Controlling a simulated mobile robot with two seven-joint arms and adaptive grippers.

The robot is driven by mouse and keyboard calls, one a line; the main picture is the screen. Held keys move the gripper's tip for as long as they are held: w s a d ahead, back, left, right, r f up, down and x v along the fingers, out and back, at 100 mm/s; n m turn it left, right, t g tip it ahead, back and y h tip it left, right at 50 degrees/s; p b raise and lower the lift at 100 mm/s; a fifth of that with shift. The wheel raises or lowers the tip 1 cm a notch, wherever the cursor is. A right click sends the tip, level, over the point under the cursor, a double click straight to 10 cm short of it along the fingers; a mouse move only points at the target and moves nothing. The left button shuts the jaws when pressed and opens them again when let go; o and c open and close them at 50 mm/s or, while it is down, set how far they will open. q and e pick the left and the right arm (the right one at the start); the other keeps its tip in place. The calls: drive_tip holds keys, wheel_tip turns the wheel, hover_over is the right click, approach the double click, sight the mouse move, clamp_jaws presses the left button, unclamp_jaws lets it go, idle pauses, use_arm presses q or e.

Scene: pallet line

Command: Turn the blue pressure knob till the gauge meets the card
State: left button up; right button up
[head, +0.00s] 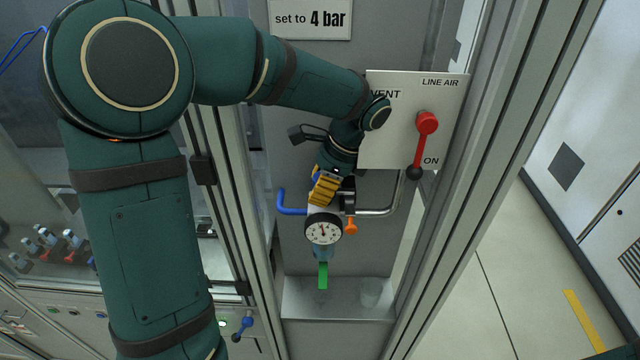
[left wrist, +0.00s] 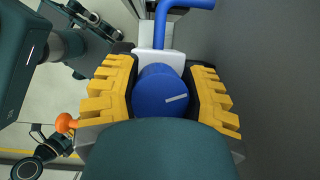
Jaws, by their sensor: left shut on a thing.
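The blue pressure knob (left wrist: 160,92) shows in the left wrist view, with a white line on its face. The yellow fingers of my left gripper (left wrist: 163,94) lie on both sides of it and are shut on it. In the head view my left gripper (head: 326,188) is just above the round gauge (head: 323,229) and hides the knob. The gauge has a white dial and a dark rim; its needle is too small to read surely. The card (head: 310,19) above reads "set to 4 bar". My right gripper is not in view.
A blue pipe (head: 292,211) runs to the left. A red lever (head: 422,140) on the VENT / LINE AIR panel points down at ON. Metal posts flank the bay.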

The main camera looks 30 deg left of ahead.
use_arm(q)
drive_tip(key=m, duration=0.2)
drive_tip(key=m+t, duration=0.1)
drive_tip(key=m, duration=0.1)
drive_tip(key=shift+w+m+t+y, duration=0.15)
drive_tip(key=shift+m+t+y, duration=0.15)
drive_tip(key=shift+m+y, duration=0.1)
idle(0.4)
drive_tip(key=o, duration=1.2)
drive_tip(key=v, duration=1.2)
